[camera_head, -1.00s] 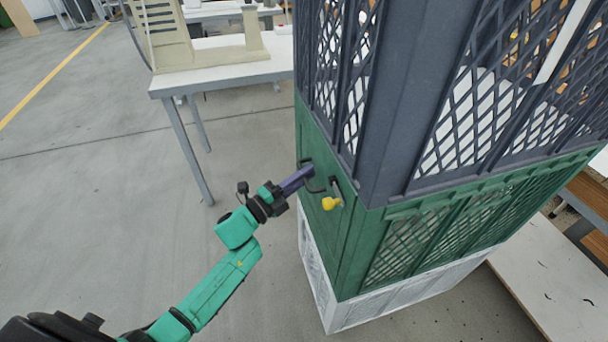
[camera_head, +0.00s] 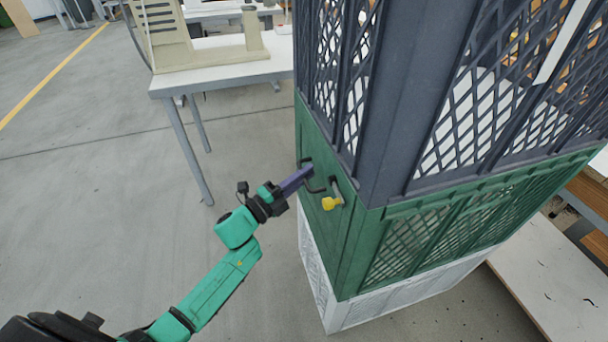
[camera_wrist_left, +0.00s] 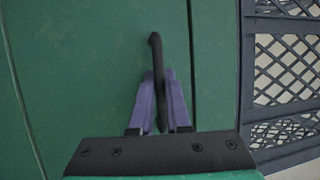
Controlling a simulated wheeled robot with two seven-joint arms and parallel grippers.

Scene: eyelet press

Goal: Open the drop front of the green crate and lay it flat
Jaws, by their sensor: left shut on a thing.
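The green crate (camera_head: 433,245) stands in the middle of a stack, between a dark blue-grey crate above and a white one below. Its drop front (camera_head: 345,240) faces left and looks upright and closed. A dark handle (camera_head: 314,187) sits on that front, with a yellow-tipped latch (camera_head: 332,203) to its right. My left gripper (camera_head: 307,173) is at the handle. In the left wrist view the purple fingers (camera_wrist_left: 161,102) are shut on the dark handle (camera_wrist_left: 156,60), against the green panel (camera_wrist_left: 90,60). My right gripper is not in view.
The dark blue-grey crate (camera_head: 405,110) rests on top and the white crate (camera_head: 370,306) is below. A white table (camera_head: 225,67) stands behind at left. Grey floor (camera_head: 100,180) is free left of the stack. A pale board (camera_head: 550,275) lies at the right.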

